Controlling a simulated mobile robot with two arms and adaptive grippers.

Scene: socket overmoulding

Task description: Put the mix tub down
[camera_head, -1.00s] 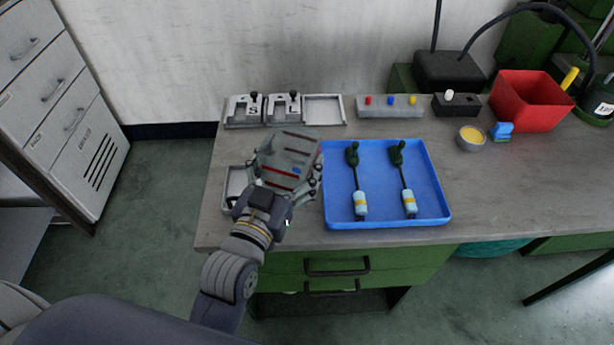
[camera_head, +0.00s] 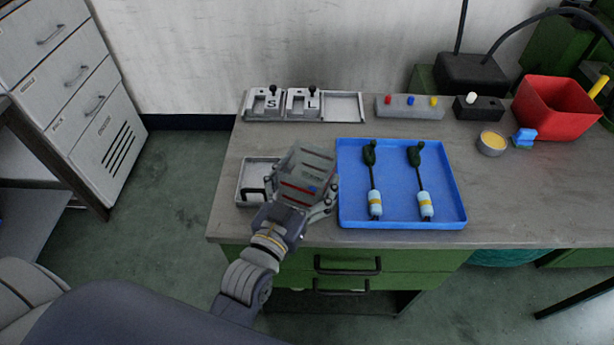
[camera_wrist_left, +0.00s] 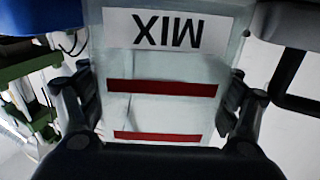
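The mix tub (camera_head: 308,164) is a translucent grey-green tub with red lines across its side. In the left wrist view the tub (camera_wrist_left: 160,108) shows a white MIX label, upside down, and two red bands. My left gripper (camera_head: 303,194) is shut on the tub, with a finger on either side of it. The tub looks tilted in the head view, between the small grey tray and the blue tray near the bench's front. I cannot tell whether its base touches the bench. My right gripper is out of view.
The small grey tray (camera_head: 241,197) holds a black handle-like piece. The blue tray (camera_head: 398,205) with two cable-like parts lies close right of the tub. Moulds marked S and L (camera_head: 285,105) stand behind. A yellow-filled cup (camera_head: 491,143) and red bin (camera_head: 555,108) stand right.

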